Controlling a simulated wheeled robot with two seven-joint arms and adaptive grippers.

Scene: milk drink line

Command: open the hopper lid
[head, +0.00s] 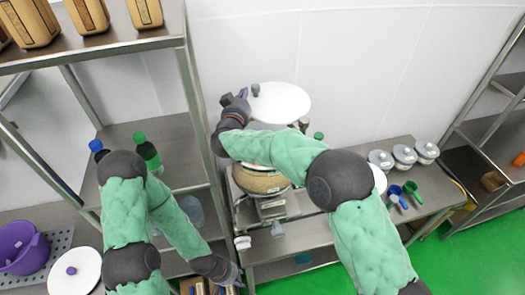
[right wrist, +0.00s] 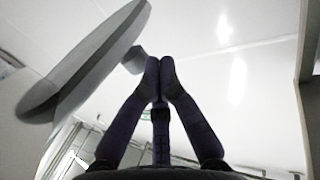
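The hopper lid (head: 285,104) is a white disc with a small grey knob (head: 255,89). It stands up off the hopper (head: 262,182), near the back wall. In the right wrist view the lid (right wrist: 85,62) is tilted at the left, with its knob (right wrist: 133,60) close beside my fingertips. My right gripper (head: 234,97) is at the lid's left side. Its fingertips (right wrist: 160,65) meet, with nothing visible between them. My forearm hides part of the hopper. My left gripper (head: 230,277) hangs low by the left shelf, away from the hopper; its fingers are too small to judge.
Bottles, one green (head: 147,152), stand on the left shelf. A purple bucket (head: 22,247) and a white-lidded container (head: 76,272) are at lower left. Several lidded jars (head: 404,156) and blue and green scoops (head: 411,188) are on the bench to the right.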

